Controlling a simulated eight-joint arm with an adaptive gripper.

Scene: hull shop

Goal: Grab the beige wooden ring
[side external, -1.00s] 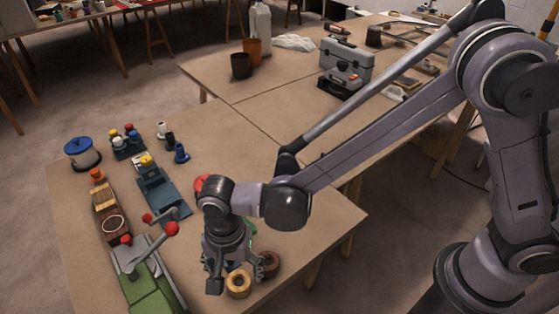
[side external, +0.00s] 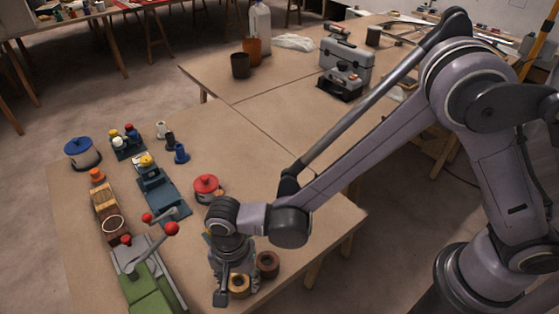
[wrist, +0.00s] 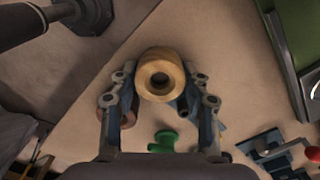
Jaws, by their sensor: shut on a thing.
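The beige wooden ring (side external: 239,284) is at the near edge of the table in the side view. In the wrist view the ring (wrist: 159,62) sits between my fingertips, with its dark hole facing the camera. My gripper (side external: 237,291) points down at it. In the wrist view both fingers of my gripper (wrist: 160,88) press against the ring's sides, shut on it. Whether the ring touches the table cannot be told.
A dark brown ring (side external: 268,264) stands close beside my gripper, on the right. A red-lidded pot (side external: 207,188) is behind it. A green vise-like tool (side external: 150,285) with red-knobbed handles is to the left. A green spool-like thing (wrist: 165,141) shows in the wrist view.

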